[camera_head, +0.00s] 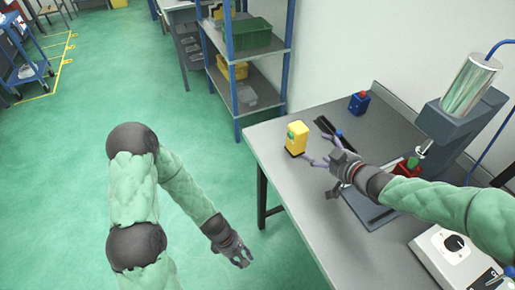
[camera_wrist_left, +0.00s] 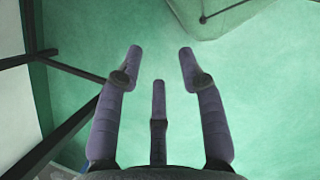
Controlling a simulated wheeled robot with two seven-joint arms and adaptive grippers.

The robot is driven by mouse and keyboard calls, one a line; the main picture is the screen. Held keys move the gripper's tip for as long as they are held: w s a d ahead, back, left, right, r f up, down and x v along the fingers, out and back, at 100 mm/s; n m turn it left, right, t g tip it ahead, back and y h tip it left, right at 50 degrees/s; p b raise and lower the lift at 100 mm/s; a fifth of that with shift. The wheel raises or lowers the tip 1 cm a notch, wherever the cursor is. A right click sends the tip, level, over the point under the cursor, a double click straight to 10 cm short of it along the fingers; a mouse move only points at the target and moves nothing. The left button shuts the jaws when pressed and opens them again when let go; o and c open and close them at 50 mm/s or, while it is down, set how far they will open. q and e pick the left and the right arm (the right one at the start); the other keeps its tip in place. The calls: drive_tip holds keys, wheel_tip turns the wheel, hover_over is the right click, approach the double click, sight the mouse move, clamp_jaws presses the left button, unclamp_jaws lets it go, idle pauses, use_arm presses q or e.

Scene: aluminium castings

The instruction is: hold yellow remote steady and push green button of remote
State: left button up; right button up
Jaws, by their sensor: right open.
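The yellow remote (camera_head: 298,141) stands upright on the grey table near its left edge, with the green button (camera_head: 291,134) on its left-facing side. My right gripper (camera_head: 318,155) is open just right of the remote, with its fingers pointing at the remote's lower part. Whether a fingertip touches the remote I cannot tell. My left gripper (camera_head: 243,258) hangs low over the floor, left of the table and away from the remote. In the left wrist view its fingers (camera_wrist_left: 160,75) are spread with nothing between them.
A blue box with a red top (camera_head: 359,104) stands at the table's back. A grey press-like machine (camera_head: 440,125) and a control box with a knob (camera_head: 450,248) are to the right. A shelf rack (camera_head: 233,95) with crates stands behind the table. The table's (camera_head: 265,140) left corner is clear.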

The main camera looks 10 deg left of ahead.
sight(304, 142)
use_arm(q)
drive_tip(key=w+a+r+n+t+h, duration=0.1)
drive_tip(key=w+r+n+t+h, duration=0.7)
drive_tip(key=w+r+n, duration=1.6)
use_arm(e)
drive_tip(key=shift+w+a+f, duration=0.2)
drive_tip(key=shift+w+a, duration=0.15)
drive_tip(key=shift+w, duration=0.05)
use_arm(q)
wheel_tip(304, 142, up, 9)
drive_tip(key=s+d+n+t+h, duration=0.1)
drive_tip(key=n+t, duration=0.1)
drive_tip(key=t, duration=0.2)
drive_tip(key=shift+d+n+t, duration=0.35)
drive_tip(key=shift+n+t, duration=0.05)
use_arm(e)
drive_tip(key=x, duration=0.9)
drive_tip(key=shift+w+a+f, duration=0.15)
drive_tip(key=shift+w, duration=0.1)
use_arm(q)
drive_tip(key=shift+s, duration=0.1)
use_arm(e)
drive_tip(key=c, duration=1)
use_arm(q)
clamp_jaws()
use_arm(e)
drive_tip(key=shift+c, duration=0.2)
